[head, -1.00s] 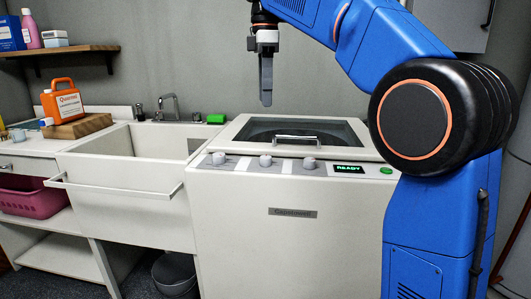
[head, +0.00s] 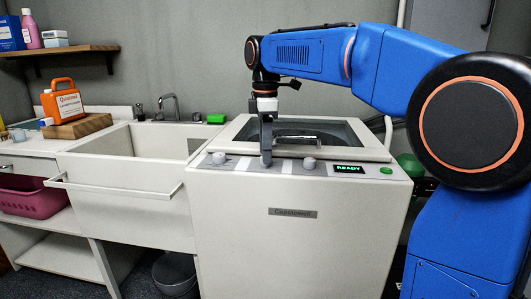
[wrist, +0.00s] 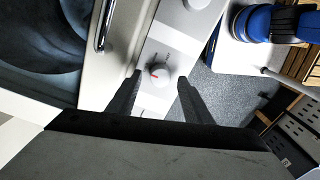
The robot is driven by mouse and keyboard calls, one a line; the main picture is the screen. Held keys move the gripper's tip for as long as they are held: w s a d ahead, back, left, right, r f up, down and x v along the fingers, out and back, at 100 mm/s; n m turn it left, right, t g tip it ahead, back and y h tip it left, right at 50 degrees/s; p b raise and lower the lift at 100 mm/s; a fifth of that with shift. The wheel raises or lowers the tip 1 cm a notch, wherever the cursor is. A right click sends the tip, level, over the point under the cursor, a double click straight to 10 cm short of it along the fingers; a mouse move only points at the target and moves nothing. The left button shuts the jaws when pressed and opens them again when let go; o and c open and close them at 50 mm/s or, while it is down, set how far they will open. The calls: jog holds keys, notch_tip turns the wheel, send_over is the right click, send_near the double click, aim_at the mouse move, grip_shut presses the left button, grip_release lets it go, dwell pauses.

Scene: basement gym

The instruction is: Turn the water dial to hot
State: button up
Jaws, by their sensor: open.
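The white washer (head: 297,245) has three knobs on its front control strip: a left knob (head: 219,158), a middle one behind my gripper, and a right knob (head: 309,163). Which is the water dial cannot be read in the head view. My gripper (head: 266,155) points straight down at the middle knob. In the wrist view the middle knob (wrist: 160,73) is round and white with a red mark towards the left. My open gripper (wrist: 160,80) has one finger on each side of it, with gaps showing. The small lettering around it is unreadable.
The washer's glass lid (head: 310,132) with its handle is closed behind the strip. A display (head: 349,169) reads READY beside a green button (head: 386,171). A sink (head: 130,160) stands to the left, with an orange detergent jug (head: 62,100) on a wooden block.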

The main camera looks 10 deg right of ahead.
jog(key=shift+f, duration=0.65)
jog(key=shift+c, duration=0.7)
jog(key=c, duration=0.9)
